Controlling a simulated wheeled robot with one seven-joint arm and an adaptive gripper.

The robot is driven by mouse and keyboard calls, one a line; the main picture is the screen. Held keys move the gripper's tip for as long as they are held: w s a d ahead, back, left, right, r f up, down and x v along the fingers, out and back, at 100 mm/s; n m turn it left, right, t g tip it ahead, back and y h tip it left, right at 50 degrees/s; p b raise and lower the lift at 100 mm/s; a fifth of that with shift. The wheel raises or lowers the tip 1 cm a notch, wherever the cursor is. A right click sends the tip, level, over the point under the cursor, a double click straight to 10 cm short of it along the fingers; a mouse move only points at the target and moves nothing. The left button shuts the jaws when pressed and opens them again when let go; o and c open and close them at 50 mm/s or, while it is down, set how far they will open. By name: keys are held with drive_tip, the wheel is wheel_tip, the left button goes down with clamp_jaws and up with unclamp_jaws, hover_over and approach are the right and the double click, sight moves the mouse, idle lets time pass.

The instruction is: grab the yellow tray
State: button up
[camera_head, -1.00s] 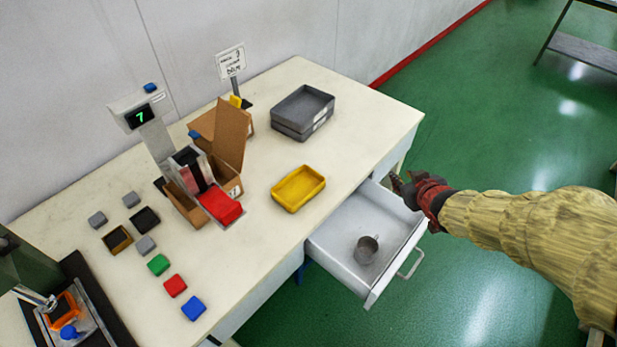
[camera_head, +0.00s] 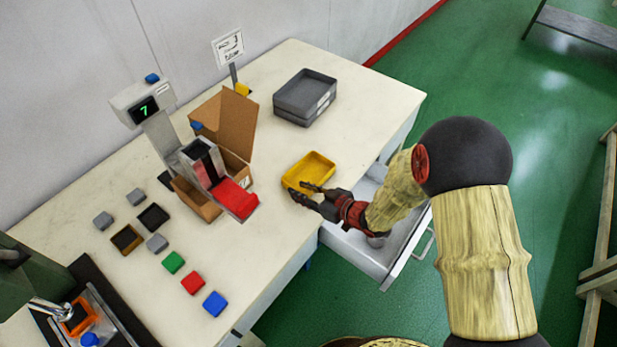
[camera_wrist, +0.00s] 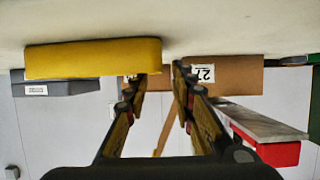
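The yellow tray (camera_head: 318,165) sits upright on the white table, near its front edge above the drawer. My gripper (camera_head: 304,191) is at the tray's near side, by its left corner. In the wrist view, which is upside down, my gripper (camera_wrist: 158,70) has its two fingers apart with nothing held between them. The yellow tray (camera_wrist: 90,58) fills the upper left there, and its right end overlaps one fingertip's line of sight. I cannot tell whether a finger touches the tray. My gripper hides part of the tray's near side in the head view.
The open drawer (camera_head: 355,245) lies under my arm. Stacked grey trays (camera_head: 304,95) stand behind the yellow tray. A cardboard box (camera_head: 225,120) and a red chute (camera_head: 237,198) are to the left. Several small coloured blocks (camera_head: 192,283) lie at the front left.

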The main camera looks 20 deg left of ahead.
drive_tip(key=b+x, duration=0.1)
drive_tip(key=x, duration=0.3)
drive_tip(key=shift+a+f+b, duration=0.1)
drive_tip(key=shift+f+b, duration=0.15)
drive_tip(key=shift+b, duration=0.1)
drive_tip(key=shift+r, duration=0.1)
drive_tip(key=shift+c, duration=0.9)
drive_tip(key=c, duration=0.4)
clamp_jaws()
